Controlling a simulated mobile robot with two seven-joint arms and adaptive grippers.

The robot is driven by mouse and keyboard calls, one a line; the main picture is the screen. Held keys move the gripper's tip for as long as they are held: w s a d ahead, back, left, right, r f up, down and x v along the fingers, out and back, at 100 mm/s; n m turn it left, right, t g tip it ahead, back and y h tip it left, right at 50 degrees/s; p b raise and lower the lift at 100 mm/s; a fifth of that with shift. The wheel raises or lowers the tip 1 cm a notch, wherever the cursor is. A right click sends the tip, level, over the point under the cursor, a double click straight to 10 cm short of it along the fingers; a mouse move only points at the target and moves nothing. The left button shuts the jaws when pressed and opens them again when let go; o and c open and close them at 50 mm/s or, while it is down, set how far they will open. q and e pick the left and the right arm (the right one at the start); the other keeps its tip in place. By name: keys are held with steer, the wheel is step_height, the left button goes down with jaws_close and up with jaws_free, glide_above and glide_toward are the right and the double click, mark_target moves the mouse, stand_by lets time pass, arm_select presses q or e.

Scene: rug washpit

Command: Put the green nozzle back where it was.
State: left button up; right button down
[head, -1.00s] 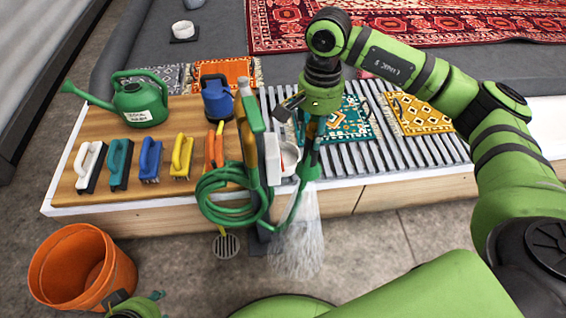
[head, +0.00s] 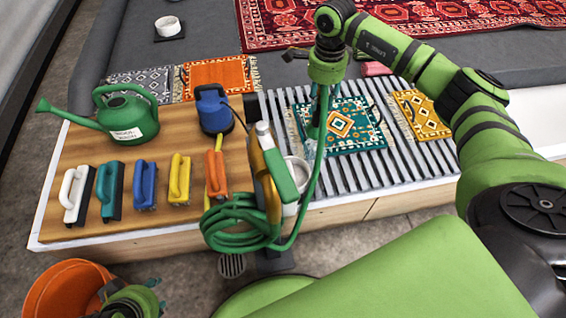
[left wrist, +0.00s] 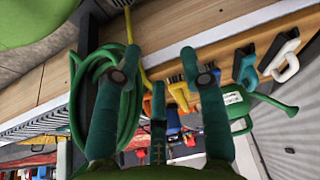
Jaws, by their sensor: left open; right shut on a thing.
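My right gripper (head: 320,103) is shut on the green nozzle, over the slatted rack near the teal rug. The nozzle is mostly hidden by the gripper. Its green hose (head: 316,170) hangs down from there to a coil (head: 240,222) at the hose stand (head: 262,135). The coil also shows in the left wrist view (left wrist: 78,100). No water spray shows now. My left gripper (left wrist: 163,78) is open and empty.
The wooden board (head: 140,215) holds several brushes (head: 145,185), a green watering can (head: 125,118) and a blue pump-like thing (head: 214,110). A white tub (head: 296,180) is beside the stand. The orange bucket (head: 60,290) stands on the floor. Small rugs (head: 345,125) lie on the rack.

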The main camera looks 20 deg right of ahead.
steer(key=shift+a+f, duration=0.4)
steer(key=shift+a, duration=0.2)
arm_select(q)
steer(key=w+d+r+t+h+b, duration=0.1)
steer(key=w+d+r+t, duration=0.1)
steer(key=w+r+t, duration=0.2)
steer(key=w+d+r+m+t+h+b, duration=0.1)
steer(key=w+d+r+t, duration=0.2)
steer(key=w, duration=0.4)
steer(key=shift+r+t, duration=0.4)
steer(key=shift+r, duration=0.3)
arm_select(e)
steer(key=s+a+f, duration=0.5)
steer(key=a+f, duration=0.4)
steer(key=f, duration=0.1)
steer(key=shift+s, duration=0.15)
arm_select(q)
steer(key=shift+w+r, duration=0.1)
steer(key=shift+w, duration=0.1)
steer(key=shift+w+d+r+t, duration=0.1)
steer(key=shift+w+r+t, duration=0.05)
steer(key=shift+r+t, duration=0.15)
arm_select(e)
steer(key=shift+f, duration=0.1)
steer(key=c, duration=0.9)
jaws_free()
arm_select(q)
steer(key=shift+d+r, duration=0.1)
steer(key=shift+r, duration=0.05)
